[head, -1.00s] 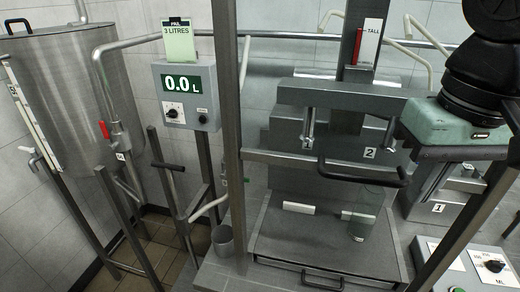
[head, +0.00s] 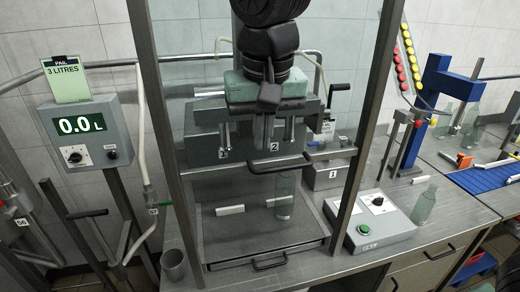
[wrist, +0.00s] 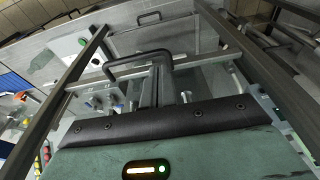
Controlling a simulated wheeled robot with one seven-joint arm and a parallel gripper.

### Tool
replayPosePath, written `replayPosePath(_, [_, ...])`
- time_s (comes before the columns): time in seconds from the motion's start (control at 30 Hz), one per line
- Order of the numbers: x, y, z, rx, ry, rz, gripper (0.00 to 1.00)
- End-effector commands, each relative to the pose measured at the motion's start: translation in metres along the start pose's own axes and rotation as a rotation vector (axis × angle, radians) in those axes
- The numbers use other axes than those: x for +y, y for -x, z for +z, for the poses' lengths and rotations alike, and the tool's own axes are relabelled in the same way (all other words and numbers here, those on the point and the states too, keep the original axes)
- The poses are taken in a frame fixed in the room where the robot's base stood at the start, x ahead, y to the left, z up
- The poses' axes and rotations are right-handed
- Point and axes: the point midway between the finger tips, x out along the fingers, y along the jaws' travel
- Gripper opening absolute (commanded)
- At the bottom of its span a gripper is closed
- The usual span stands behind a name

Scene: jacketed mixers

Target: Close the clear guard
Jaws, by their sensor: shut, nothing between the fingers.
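The clear guard (head: 230,174) hangs between two grey uprights on the mixer. It is raised: its lower bar and black loop handle (head: 281,164) are well above the tray, with an open gap below. My gripper (head: 263,142) is shut and empty, pointing down just above the handle in the head view. In the wrist view, my fingers (wrist: 162,73) are close to the black handle (wrist: 125,67) and overlap it in the picture; I cannot tell whether they touch.
A clear bottle (head: 284,195) stands on the mixer's tray (head: 235,240). A control box (head: 382,222) with a green button and dial is at the right. A litre display (head: 80,128) reads 0.0 at the left. The uprights (head: 362,130) flank my arm.

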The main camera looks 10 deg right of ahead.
Motion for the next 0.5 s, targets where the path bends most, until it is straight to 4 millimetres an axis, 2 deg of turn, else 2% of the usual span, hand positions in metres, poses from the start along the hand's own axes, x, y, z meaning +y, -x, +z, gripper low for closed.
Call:
replayPosePath(0.23, [0.0,-0.037,0.001,-0.004,0.0,0.002,0.0])
replayPosePath(0.5, [0.0,-0.052,0.001,0.0,0.001,0.0,0.0])
